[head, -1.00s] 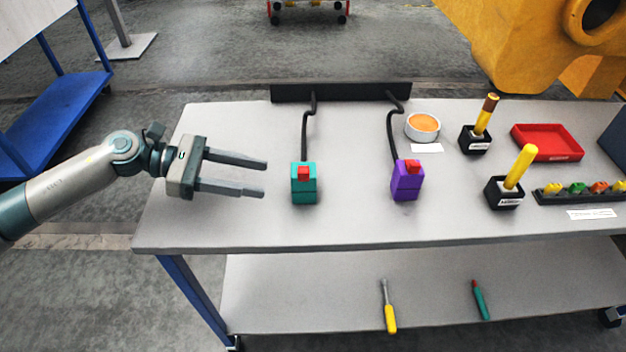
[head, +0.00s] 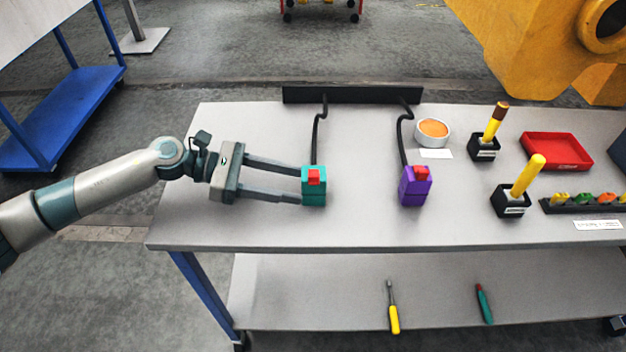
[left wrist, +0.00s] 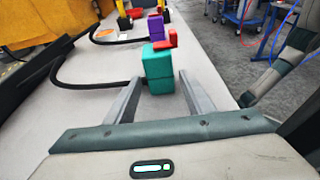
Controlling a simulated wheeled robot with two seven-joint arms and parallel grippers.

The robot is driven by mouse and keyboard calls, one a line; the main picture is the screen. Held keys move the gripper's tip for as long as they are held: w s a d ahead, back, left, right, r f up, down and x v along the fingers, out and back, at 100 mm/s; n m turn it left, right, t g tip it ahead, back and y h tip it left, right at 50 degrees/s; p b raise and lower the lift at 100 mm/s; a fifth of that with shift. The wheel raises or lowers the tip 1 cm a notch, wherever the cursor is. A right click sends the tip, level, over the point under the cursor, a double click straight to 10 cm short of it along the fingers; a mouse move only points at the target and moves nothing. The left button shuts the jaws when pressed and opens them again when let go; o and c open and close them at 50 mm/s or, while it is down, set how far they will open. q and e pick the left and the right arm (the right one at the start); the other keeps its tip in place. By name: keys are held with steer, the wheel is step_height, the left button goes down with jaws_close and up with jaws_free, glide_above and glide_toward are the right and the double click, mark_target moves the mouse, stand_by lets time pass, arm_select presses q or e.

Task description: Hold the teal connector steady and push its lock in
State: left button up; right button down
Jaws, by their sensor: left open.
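The teal connector (head: 314,193) stands on the table with a red lock (head: 314,177) on its top and a black cable running back from it. It also shows in the left wrist view (left wrist: 158,66), where its red lock (left wrist: 163,46) sticks up at the top. My left gripper (head: 304,186) is open, its two fingers pointing right. The fingertips are at the connector's left side, one toward the back and one toward the front. I cannot tell whether they touch it. My right gripper is not in view.
A purple connector (head: 414,188) with a red lock stands to the right. A black cable bar (head: 350,95) runs along the back edge. A round orange-filled dish (head: 432,131), black holders with yellow handles (head: 510,201) and a red tray (head: 556,151) stand farther right. The table's front is clear.

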mark_target(308, 187)
arm_select(q)
steer(key=shift+x, duration=2.1)
steer(key=shift+d+f, duration=0.1)
steer(key=shift+d, duration=0.1)
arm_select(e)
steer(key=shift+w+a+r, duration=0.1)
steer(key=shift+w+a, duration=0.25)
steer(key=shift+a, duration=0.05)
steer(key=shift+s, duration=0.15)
arm_select(q)
steer(key=c, duration=0.6)
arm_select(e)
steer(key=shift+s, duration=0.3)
